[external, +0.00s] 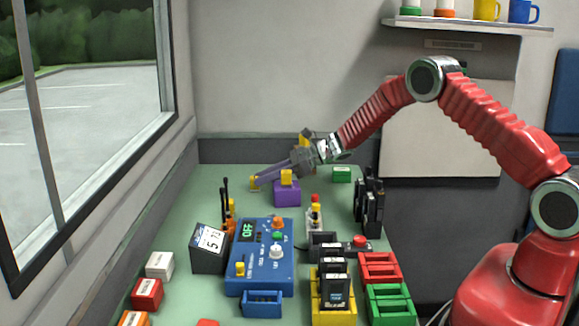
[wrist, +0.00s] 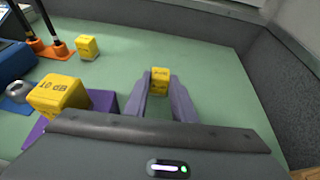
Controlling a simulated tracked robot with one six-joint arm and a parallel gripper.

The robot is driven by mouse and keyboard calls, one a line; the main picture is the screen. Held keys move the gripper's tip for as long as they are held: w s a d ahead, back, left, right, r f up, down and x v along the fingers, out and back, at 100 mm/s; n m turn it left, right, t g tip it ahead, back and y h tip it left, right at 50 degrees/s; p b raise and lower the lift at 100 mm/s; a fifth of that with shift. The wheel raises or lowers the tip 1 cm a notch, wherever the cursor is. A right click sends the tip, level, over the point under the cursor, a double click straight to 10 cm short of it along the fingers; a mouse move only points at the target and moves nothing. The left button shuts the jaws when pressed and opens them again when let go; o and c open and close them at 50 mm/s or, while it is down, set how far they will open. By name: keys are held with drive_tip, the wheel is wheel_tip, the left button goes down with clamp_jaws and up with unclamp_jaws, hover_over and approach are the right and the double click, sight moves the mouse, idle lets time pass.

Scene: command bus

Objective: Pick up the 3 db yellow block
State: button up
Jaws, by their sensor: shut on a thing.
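My gripper (wrist: 160,88) is shut on a small yellow block (wrist: 160,77), held between its two grey-purple fingertips in the wrist view. Its dark lettering is too small to read surely. A larger-looking yellow block marked 10 dB (wrist: 57,93) is on a purple stand (wrist: 102,101), left of the fingers. Another yellow block (wrist: 87,47) stands on the green table ahead and left. In the external view my gripper (external: 259,181) reaches left over the table's far part. A yellow block (external: 254,184) shows by the fingertips; I cannot tell which one it is.
The purple stand (external: 287,196) is close below the gripper. Black antennas on orange bases (wrist: 57,47) and a blue control box (external: 260,266) stand toward the near left. The far wall (external: 255,150) borders the table. Free green surface lies ahead of the fingers.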

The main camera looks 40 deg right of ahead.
drive_tip(key=c, duration=0.3)
wheel_tip(320, 180, up, 10)
idle(0.7)
idle(0.4)
